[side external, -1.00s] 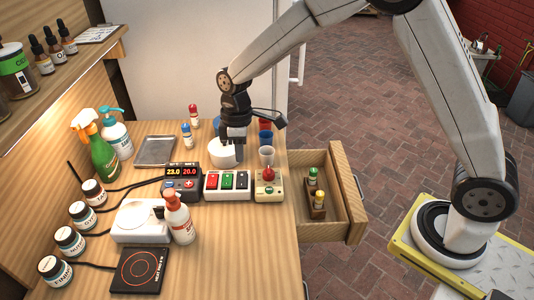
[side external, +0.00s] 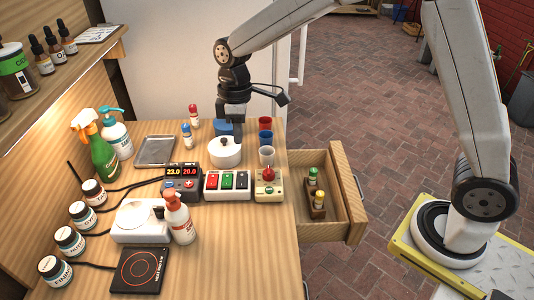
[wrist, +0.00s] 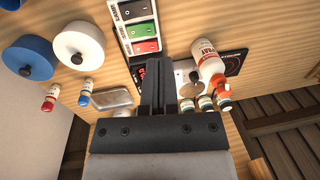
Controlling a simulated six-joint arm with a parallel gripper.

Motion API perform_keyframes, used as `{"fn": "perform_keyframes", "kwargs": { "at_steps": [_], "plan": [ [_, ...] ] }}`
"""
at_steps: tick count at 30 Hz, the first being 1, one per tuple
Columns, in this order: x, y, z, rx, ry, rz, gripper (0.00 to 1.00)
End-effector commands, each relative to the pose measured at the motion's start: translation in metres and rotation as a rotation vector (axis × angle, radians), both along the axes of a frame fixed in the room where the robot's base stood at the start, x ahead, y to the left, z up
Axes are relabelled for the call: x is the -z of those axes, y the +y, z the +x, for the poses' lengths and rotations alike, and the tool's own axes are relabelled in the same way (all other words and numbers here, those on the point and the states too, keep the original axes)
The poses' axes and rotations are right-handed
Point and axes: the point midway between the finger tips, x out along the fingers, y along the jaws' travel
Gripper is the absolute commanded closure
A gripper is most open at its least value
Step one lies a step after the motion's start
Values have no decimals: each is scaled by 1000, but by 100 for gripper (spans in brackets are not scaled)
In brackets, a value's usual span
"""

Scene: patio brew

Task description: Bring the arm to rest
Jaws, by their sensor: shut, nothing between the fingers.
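My gripper (side external: 235,118) hangs above the far part of the wooden bench, fingers pointing down, behind the white lidded pot (side external: 225,152) in the side view. In the wrist view its two fingers (wrist: 156,88) are together with nothing between them. The white pot, with a black knob, also shows in the wrist view (wrist: 79,46), to the left of the fingers and apart from them. A blue pot (side external: 222,129) stands behind the white one, partly hidden.
A switch box (side external: 227,184), a red-button box (side external: 268,184) and cups (side external: 266,154) stand near the pot. The drawer (side external: 345,190) with small bottles is open at right. Spray bottles (side external: 102,155) stand at left. Air above the bench's middle is free.

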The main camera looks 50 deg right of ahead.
Motion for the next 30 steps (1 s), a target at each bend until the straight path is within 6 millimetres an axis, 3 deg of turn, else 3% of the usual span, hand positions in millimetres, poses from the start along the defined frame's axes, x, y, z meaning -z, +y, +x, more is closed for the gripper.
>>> {"fn": "perform_keyframes", "kwargs": {
  "at_steps": [5, 11, 21, 30],
  "plan": [
    [2, -9, -8, 54, -16, -8, 100],
    [9, -32, -31, 194, -62, -27, 100],
    [28, -75, -94, 514, -170, -44, 100],
    [43, -98, -146, 736, -248, -30, 100]
  ]
}}
